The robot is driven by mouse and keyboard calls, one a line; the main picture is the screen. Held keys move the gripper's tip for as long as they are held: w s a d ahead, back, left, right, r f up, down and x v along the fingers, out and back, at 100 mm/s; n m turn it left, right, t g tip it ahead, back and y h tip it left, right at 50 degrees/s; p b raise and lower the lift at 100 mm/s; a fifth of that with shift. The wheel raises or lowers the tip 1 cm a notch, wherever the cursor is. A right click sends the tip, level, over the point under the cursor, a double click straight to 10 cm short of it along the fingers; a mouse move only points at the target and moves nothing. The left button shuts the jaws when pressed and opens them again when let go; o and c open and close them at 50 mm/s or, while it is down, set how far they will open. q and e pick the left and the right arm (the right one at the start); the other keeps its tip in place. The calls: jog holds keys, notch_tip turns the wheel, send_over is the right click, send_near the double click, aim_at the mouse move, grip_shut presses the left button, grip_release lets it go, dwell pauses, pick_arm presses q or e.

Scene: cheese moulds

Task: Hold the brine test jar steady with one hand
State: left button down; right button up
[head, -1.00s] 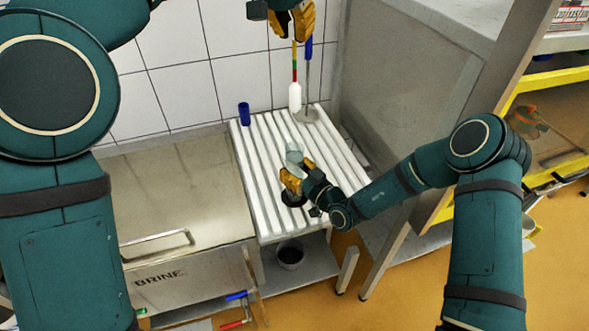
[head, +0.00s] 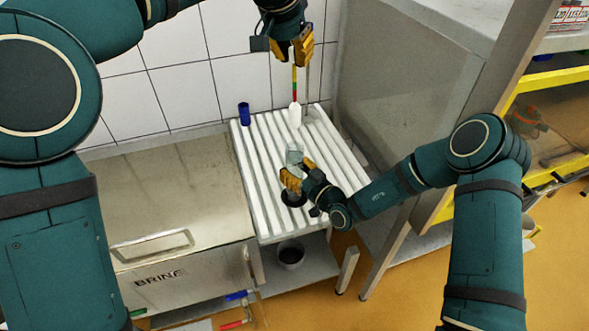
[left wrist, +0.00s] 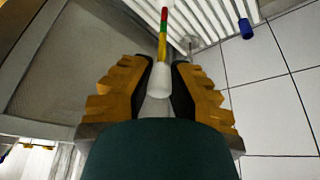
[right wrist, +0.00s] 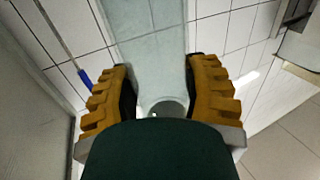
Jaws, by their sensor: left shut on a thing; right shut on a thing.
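The brine test jar (head: 294,154) is a clear, pale glass tube above the white slatted rack. My right gripper (head: 291,178) is shut around it, and the jar runs up between the fingers in the right wrist view (right wrist: 150,40). A hydrometer (head: 295,114) has a white bulb and a stem banded green, yellow and red.
The slatted rack (head: 262,190) has a blue cup (head: 244,113) at its back left corner. The steel brine tank (head: 170,200) is to the left, a grey panel (head: 400,95) to the right.

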pick_arm(q)
jog(key=c, duration=1)
grip_release()
jog(key=shift+o, duration=0.2)
jog(key=shift+r, duration=0.1)
jog(key=v, duration=1.1)
jog(key=shift+s+r, duration=0.15)
jog(key=shift+r, duration=0.25)
pick_arm(e)
jog(key=o, duration=1.3)
jog(key=shift+o, duration=0.2)
jog(key=shift+s+d, duration=0.1)
